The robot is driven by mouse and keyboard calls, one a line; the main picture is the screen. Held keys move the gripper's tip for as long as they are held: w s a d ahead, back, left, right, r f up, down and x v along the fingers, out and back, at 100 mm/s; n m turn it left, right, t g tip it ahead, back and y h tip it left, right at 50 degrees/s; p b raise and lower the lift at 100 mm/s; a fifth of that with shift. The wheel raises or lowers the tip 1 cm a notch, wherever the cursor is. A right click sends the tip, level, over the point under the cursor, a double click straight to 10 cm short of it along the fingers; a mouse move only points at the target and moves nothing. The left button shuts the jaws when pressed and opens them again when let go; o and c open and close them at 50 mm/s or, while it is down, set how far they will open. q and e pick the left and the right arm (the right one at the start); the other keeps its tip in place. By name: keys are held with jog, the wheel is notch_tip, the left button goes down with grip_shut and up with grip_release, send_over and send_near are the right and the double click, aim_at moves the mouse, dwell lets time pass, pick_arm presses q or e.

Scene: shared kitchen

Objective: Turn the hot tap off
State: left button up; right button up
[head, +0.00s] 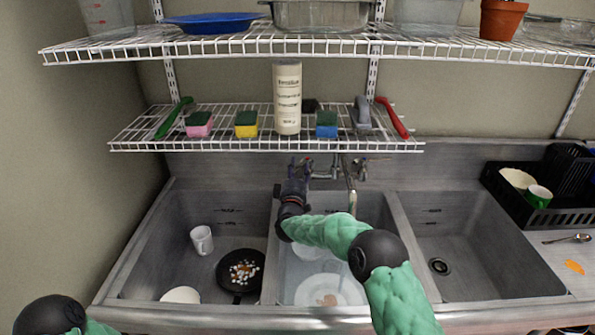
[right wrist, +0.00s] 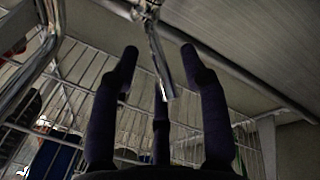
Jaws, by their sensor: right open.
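The chrome tap (head: 335,168) is on the back wall above the middle basin, its spout (head: 352,200) pointing down. In the head view my right gripper (head: 300,163) reaches up to the tap's left side and hides much of it. In the right wrist view the dark fingers of my right gripper (right wrist: 160,75) are spread open. A chrome lever (right wrist: 162,65), apparently the left, hot handle, lies in the gap between them; I cannot tell whether they touch. The right handle (head: 376,159) shows clear of the gripper. My left gripper is out of view.
A wire shelf (head: 215,145) with sponges, brushes and a bottle (head: 288,98) hangs just above the tap. The left basin holds a mug (head: 202,240) and a pan (head: 241,271); the middle holds a plate (head: 322,291). The right basin (head: 470,240) is empty.

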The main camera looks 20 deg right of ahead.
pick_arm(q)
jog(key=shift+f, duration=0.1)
pick_arm(e)
jog(key=shift+w+d+r, duration=0.1)
jog(key=shift+w+d, duration=0.05)
jog(key=shift+w, duration=0.2)
jog(key=shift+c, duration=0.3)
grip_shut()
